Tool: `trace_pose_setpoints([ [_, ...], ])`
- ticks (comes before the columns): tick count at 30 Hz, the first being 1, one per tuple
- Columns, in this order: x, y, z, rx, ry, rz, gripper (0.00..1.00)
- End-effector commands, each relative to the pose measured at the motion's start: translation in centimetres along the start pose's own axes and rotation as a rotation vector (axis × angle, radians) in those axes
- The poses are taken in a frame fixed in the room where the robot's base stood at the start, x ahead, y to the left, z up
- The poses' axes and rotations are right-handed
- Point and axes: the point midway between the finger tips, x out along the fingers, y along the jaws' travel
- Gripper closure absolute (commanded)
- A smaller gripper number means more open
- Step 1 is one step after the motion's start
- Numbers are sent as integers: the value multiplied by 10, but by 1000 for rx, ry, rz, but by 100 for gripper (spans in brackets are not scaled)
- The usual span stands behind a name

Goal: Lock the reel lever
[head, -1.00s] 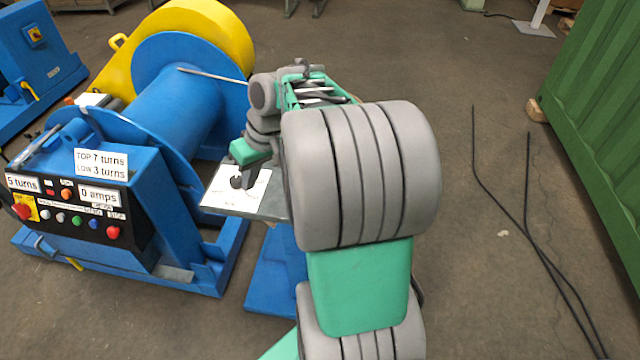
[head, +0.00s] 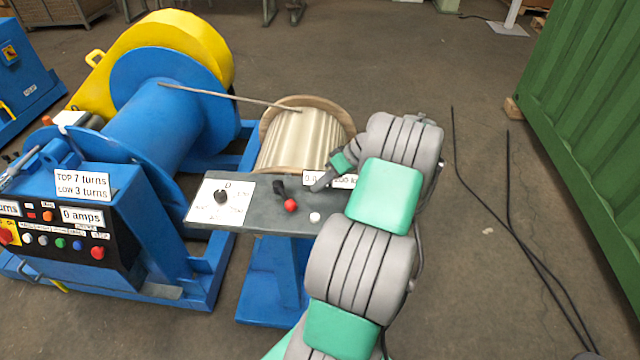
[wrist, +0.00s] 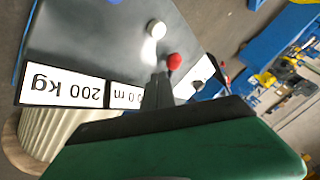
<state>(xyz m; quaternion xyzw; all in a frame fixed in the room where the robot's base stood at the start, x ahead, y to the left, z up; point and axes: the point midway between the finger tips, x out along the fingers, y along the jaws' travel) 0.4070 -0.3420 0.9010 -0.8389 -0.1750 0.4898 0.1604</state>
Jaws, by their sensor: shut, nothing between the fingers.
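A grey control panel (head: 260,222) stands on a blue pedestal in front of the wooden-flanged reel (head: 297,142). On it are a red ball knob (head: 291,205) beside a short black part (head: 279,187), a white knob (head: 315,217) and a black rotary dial (head: 221,196) on a white plate. I cannot tell for sure which of these is the reel lever. My gripper (head: 321,183) is shut and empty, over the panel's right part near the labels. In the wrist view my gripper's dark fingers (wrist: 157,92) appear just beside the red knob (wrist: 174,61); contact cannot be told.
Label plates (wrist: 62,90) read 200 kg and, partly hidden, metres. A cable runs from the reel to the blue winch drum (head: 155,125). The winch console (head: 95,235) stands left. A green container (head: 590,110) and black floor cables lie right, with open floor between.

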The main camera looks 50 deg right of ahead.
Motion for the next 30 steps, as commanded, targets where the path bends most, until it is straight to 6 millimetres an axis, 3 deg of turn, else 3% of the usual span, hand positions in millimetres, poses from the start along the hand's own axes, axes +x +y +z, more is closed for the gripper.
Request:
trace_pose_setpoints([
  [6,45,-2,-1,0,-2,-2,100],
  [12,67,-1,0,0,-1,-1,100],
  [30,64,3,5,40,23,26,100],
])
